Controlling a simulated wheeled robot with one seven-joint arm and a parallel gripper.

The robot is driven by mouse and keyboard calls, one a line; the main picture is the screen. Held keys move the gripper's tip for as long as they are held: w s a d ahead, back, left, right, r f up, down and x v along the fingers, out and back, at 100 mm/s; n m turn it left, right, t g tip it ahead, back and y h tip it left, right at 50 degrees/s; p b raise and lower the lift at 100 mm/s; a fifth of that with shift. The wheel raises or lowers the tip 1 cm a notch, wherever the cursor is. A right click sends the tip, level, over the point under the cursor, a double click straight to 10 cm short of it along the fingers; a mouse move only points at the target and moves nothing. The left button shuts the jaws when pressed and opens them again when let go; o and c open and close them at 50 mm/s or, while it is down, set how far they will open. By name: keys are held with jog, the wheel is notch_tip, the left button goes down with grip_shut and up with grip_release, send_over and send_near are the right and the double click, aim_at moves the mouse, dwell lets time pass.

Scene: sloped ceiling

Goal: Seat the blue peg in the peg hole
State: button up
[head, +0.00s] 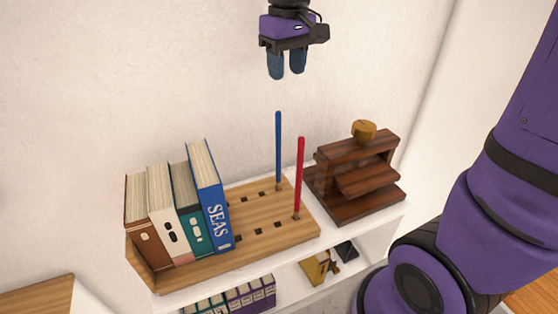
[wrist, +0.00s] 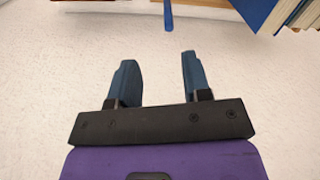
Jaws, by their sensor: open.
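The blue peg (head: 278,150) stands upright at the back right of a wooden board (head: 262,225), its lower end at a hole in the board. I cannot tell how deep it sits. A red peg (head: 299,178) stands upright in front of it, near the board's right edge. Several dark square holes (head: 246,199) lie open in the board left of the pegs. My gripper (head: 287,76) is open and empty, above the blue peg and apart from it. In the wrist view, the tip of the blue peg (wrist: 168,16) shows at the top, beyond the open fingers (wrist: 158,75).
Several books (head: 175,215) stand on the left of the board, a blue one (head: 210,195) nearest the holes. A dark wooden stand (head: 355,175) with a round knob is to the right. The white wall is close behind.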

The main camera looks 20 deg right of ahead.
aim_at(278, 112)
jog(key=shift+w+a+f, duration=0.15)
jog(key=shift+a+f, duration=0.1)
jog(key=shift+f, duration=1.7)
jog(key=shift+w+a+f, duration=0.2)
jog(key=shift+f, duration=1.7)
jog(key=shift+w+a+f, duration=0.15)
jog(key=shift+a+f, duration=0.1)
jog(key=shift+f, duration=1.7)
grip_shut()
